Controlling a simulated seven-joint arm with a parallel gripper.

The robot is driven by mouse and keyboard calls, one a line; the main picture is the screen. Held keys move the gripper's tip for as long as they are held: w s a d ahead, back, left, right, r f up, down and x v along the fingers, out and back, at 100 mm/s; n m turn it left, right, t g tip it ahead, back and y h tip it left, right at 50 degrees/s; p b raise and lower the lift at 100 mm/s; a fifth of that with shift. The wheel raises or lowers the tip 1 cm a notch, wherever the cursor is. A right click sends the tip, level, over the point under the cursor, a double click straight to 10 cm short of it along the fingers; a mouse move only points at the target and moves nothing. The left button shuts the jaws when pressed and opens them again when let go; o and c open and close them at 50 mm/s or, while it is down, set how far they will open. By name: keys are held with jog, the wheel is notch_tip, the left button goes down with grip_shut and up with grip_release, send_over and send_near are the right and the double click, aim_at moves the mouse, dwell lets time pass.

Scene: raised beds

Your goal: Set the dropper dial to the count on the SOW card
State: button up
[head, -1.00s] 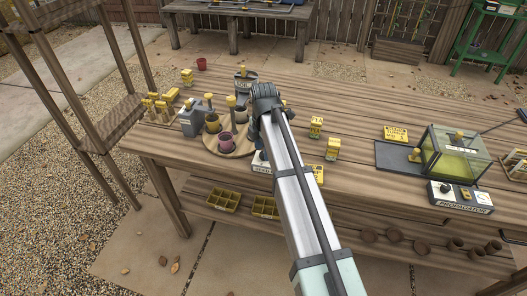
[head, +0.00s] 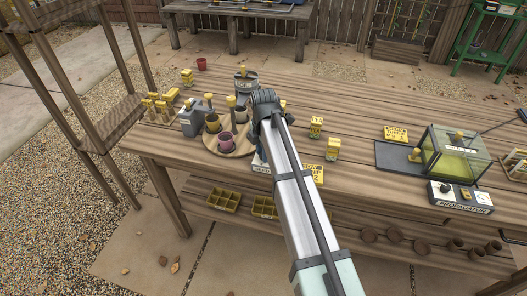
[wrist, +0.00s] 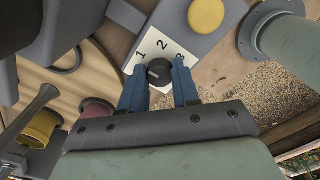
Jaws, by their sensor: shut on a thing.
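The dropper dial (wrist: 160,72) is a dark round knob on a white plate (wrist: 148,30) marked 1, 2 and 3. My gripper (wrist: 159,82) has its two blue fingers closed on the knob, one on each side. I cannot tell clearly which number the knob points to. In the head view my arm hides the dial, and only part of the dropper's white base (head: 261,168) shows. The yellow SOW card (head: 313,173) lies to the right of my arm, partly behind it; its small print looks like a 2.
A round wooden turntable (head: 232,148) with coloured pots stands left of my arm. A grey box (head: 191,123) is beyond it to the left. Yellow packets (head: 333,149) stand right of my arm. A glass propagator (head: 456,158) and another yellow card (head: 396,133) are farther right.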

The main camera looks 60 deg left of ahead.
grip_shut()
